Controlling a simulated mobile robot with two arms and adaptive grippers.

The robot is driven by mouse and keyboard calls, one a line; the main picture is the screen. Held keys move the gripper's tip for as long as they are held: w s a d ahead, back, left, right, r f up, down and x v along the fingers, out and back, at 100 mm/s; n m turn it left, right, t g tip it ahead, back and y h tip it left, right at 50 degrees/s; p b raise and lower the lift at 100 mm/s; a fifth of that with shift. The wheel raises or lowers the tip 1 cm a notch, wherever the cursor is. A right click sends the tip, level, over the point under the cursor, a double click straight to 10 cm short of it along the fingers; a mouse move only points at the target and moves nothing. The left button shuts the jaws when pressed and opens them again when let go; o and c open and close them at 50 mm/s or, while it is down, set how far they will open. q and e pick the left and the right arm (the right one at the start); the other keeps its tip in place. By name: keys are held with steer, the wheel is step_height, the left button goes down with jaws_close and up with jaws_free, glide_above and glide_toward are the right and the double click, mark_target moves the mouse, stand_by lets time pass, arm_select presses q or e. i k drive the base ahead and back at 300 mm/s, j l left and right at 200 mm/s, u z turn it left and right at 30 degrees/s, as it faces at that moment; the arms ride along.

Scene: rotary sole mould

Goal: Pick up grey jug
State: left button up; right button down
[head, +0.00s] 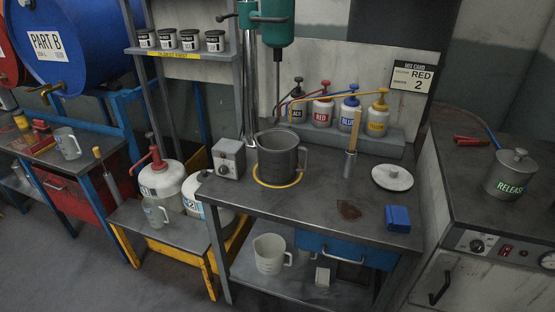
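The grey jug (277,158) is a dark grey, open-topped jug with a handle on its right side. It stands upright on the dark bench top, inside a yellow ring (262,183), below the green mixer (277,22) with its thin shaft. Whether the shaft reaches into the jug I cannot tell. Neither of my grippers shows in the head view.
Left of the jug is a grey control box (229,158). Behind it are several pump bottles (323,110). To its right are a brush in a holder (352,145), a white lid (392,177) and a blue block (398,218).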

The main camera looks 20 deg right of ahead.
mark_target(278, 148)
steer(key=i+z, duration=0.35)
steer(key=i+j+z, duration=0.15)
steer(key=i+z, duration=0.25)
steer(key=i, duration=0.15)
